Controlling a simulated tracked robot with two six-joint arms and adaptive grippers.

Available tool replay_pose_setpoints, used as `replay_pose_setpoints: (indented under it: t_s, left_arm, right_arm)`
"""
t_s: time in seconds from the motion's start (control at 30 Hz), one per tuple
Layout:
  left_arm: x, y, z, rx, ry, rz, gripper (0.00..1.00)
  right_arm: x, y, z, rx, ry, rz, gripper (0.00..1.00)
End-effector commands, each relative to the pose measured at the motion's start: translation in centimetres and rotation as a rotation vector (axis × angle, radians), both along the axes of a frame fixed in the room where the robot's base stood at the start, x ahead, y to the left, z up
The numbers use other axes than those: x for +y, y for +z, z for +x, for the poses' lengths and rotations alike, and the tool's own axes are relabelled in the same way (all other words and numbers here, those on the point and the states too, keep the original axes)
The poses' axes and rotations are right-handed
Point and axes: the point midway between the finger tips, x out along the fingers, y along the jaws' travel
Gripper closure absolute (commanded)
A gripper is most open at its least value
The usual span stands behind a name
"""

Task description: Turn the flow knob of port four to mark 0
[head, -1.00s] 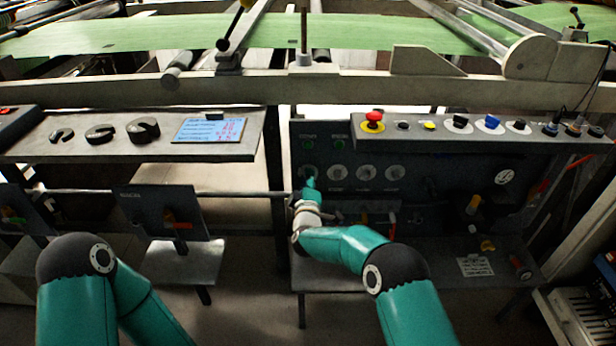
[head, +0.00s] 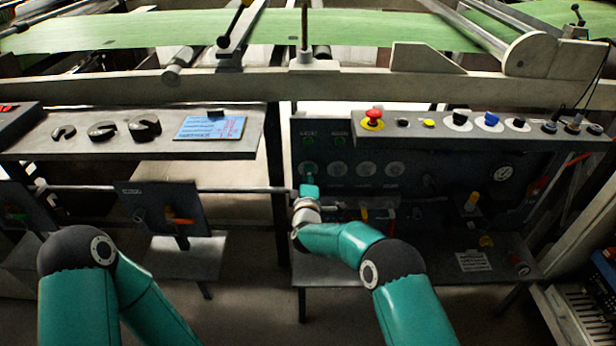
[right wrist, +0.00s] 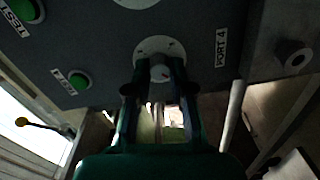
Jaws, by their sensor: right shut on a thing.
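The flow knob (right wrist: 160,73) of port four is a small pale knob on a round white dial plate, beside a "PORT 4" label (right wrist: 220,47) in the right wrist view. My right gripper (right wrist: 159,78) is shut on this knob, one finger on each side. A small dark reddish mark shows on the knob's face. The dial's scale marks are too small to read. In the head view my right gripper (head: 309,188) reaches up to the leftmost dial (head: 308,168) of a row and hides part of it. My left gripper is out of view.
More round dials (head: 366,169) sit to the right on the dark panel. Green test buttons (right wrist: 79,81) are close to the port four dial. A ledge with a red emergency button (head: 373,115) juts out above the panel. A grey shelf (head: 150,147) with dark weights is at left.

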Motion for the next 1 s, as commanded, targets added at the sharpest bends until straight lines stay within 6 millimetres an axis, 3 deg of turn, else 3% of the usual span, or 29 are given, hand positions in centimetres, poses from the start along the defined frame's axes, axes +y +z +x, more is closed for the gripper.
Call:
replay_pose_setpoints:
  t_s: [0.03, 0.17, 0.67, 1.0]
  left_arm:
    - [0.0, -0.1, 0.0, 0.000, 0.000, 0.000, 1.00]
    - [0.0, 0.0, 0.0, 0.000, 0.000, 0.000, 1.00]
    - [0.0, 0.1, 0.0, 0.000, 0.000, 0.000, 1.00]
    - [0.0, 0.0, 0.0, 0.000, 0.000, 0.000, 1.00]
  right_arm:
    - [-0.3, -1.0, -0.1, 0.019, -0.006, 0.001, 0.73]
    - [-0.3, -0.8, -0.1, 0.016, -0.004, 0.001, 0.53]
    - [0.0, -0.2, -0.9, 0.005, -0.001, 0.000, 0.53]
    - [0.0, -0.1, -5.6, 0.008, 0.000, 0.000, 0.53]
